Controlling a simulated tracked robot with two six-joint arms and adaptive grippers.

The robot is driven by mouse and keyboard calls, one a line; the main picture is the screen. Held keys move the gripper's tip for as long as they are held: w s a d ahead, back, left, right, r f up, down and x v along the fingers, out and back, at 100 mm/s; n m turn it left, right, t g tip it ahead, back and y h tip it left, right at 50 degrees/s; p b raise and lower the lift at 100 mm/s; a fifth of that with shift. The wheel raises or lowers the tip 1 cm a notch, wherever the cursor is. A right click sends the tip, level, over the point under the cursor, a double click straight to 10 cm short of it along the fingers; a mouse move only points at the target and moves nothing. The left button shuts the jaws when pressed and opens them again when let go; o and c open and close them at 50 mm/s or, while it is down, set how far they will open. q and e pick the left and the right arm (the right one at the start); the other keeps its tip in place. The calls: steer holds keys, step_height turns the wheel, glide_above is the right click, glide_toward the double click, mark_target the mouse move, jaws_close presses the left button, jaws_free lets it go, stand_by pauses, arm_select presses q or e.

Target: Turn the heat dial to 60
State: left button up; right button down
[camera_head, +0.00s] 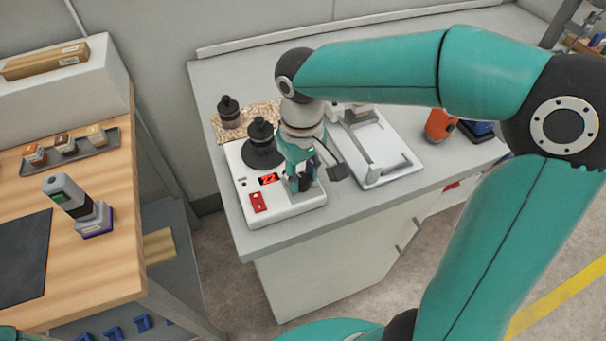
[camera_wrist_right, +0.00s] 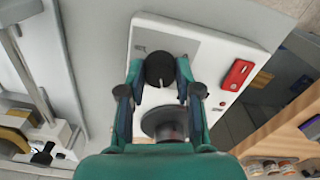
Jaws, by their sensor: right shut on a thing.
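In the head view the gripper hides the dial. My left gripper is not in view.
A black knobbed weight (camera_head: 262,143) stands on the unit beside my gripper, and another black piece (camera_head: 229,111) stands behind. A red switch (camera_head: 258,202) is at the unit's front. A white frame device (camera_head: 375,150) stands right of the gripper. A wooden table (camera_head: 95,210) is at left.

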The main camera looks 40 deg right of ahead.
mark_target(302, 178)
steer(key=shift+w+r+m+b, duration=0.1)
steer(key=shift+m+b, duration=0.25)
steer(key=shift+m, duration=1.85)
steer(key=c, duration=0.8)
jaws_free()
step_height(302, 178, up, 12)
steer(key=shift+f, duration=0.1)
